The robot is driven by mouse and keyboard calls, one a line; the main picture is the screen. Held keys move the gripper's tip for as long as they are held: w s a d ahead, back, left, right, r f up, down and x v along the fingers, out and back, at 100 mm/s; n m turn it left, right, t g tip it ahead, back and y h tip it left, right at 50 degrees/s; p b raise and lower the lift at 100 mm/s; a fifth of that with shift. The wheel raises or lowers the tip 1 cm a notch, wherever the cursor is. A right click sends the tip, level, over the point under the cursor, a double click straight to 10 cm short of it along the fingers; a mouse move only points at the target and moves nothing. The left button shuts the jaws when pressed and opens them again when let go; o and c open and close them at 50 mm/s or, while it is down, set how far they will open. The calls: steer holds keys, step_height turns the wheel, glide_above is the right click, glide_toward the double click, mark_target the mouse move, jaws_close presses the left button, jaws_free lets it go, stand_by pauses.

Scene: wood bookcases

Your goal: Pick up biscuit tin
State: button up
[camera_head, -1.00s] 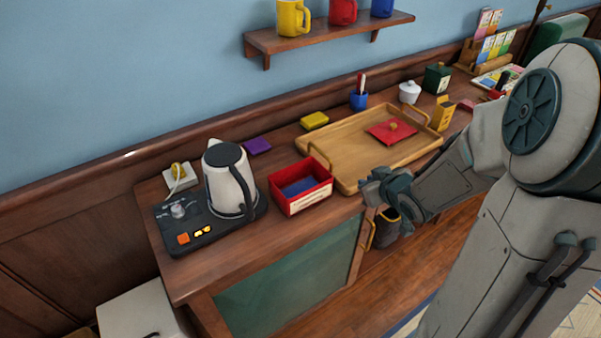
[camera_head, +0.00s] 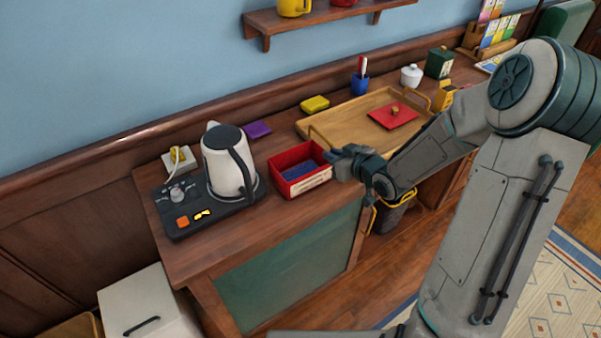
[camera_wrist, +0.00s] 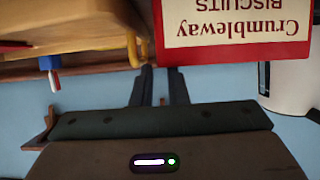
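The biscuit tin (camera_head: 303,183) is an open red box with a cream label and something blue inside. It stands on the wooden counter between the kettle and the tray. In the wrist view the tin (camera_wrist: 240,50) fills the upper right, its "Crumbleway Biscuits" label upside down. My gripper (camera_head: 340,158) is at the tin's right end in the head view, close to its rim; contact cannot be told. In the wrist view the two dark fingers of my gripper (camera_wrist: 159,85) are apart with nothing between them. One fingertip appears near the label's edge.
A kettle (camera_head: 228,160) on a dark base stands left of the tin. A wooden tray (camera_head: 345,128) with a red knobbed lid (camera_head: 394,116) lies to the right. A purple block (camera_head: 257,130) and yellow block (camera_head: 315,104) lie behind. A bin (camera_head: 393,213) stands below.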

mark_target(323, 150)
steer(key=x, duration=0.5)
steer(key=shift+w, duration=0.1)
jaws_close()
steer(key=shift+r, duration=0.1)
